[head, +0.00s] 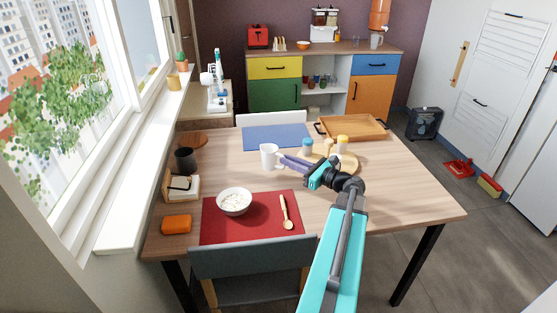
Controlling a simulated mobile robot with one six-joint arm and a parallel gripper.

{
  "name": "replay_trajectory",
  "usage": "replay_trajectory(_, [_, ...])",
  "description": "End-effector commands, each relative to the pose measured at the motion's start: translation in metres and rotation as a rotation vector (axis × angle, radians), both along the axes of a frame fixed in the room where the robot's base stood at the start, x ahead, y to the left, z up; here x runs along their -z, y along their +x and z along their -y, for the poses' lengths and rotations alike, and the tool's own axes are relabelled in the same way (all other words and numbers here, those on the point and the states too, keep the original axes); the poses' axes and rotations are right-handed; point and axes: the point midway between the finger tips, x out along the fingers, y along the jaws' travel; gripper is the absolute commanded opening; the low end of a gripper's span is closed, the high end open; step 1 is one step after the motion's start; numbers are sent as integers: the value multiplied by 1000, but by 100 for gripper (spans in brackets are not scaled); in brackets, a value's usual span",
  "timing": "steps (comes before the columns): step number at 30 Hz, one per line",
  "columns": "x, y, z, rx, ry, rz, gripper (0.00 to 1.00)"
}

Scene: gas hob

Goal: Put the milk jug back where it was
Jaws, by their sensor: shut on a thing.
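The white milk jug (267,157) is upright near the middle of the wooden table, just in front of the blue placemat. My gripper (284,161) reaches it from the right, its purple fingers shut on the jug's right side where the handle would be. The fingers hide that part. I cannot tell whether the jug's base touches the table or is slightly above it.
A round wooden board (350,165) with several small jars stands right of the jug, partly behind my arm. A white bowl (234,202) and wooden spoon (285,213) lie on the red placemat (258,225) in front. A wooden tray (352,128) is at the back right.

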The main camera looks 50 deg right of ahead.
Motion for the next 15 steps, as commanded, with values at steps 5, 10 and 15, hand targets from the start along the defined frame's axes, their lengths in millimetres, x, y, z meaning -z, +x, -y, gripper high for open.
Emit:
replay_trajectory(5, [2,30,10,-1,0,1,0])
replay_trajectory(10, [4,54,17,-1,-1,1,0])
replay_trajectory(15, [6,71,23,0,0,1,0])
